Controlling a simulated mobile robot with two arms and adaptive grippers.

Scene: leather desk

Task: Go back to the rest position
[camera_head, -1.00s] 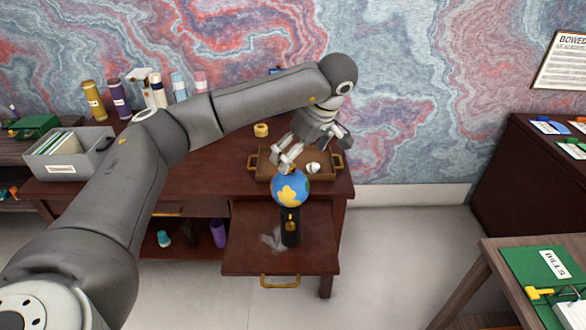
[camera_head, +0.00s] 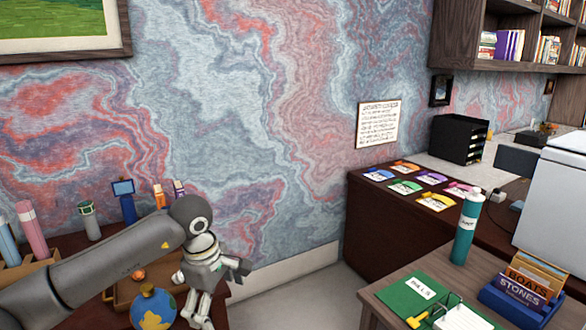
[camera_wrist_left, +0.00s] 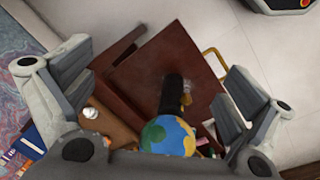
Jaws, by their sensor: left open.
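My left gripper (camera_head: 220,290) hangs from my arm at the lower left of the head view, over the right end of the dark wooden desk. In the left wrist view its two fingers stand wide apart with nothing between their tips (camera_wrist_left: 160,88). A blue and yellow globe (camera_head: 153,308) is just left of the gripper in the head view. The globe (camera_wrist_left: 168,136) also shows low in the wrist view, with a black object (camera_wrist_left: 172,95) by it on the reddish-brown pull-out board (camera_wrist_left: 150,72). My right gripper is not in view.
A wooden tray (camera_head: 122,292) sits on the desk under my arm. Bottles, including a pink one (camera_head: 33,232), stand along the wall. At right are a table with a teal bottle (camera_head: 466,228) and a brown cabinet (camera_head: 378,222) with coloured cards. Floor shows between desk and cabinet.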

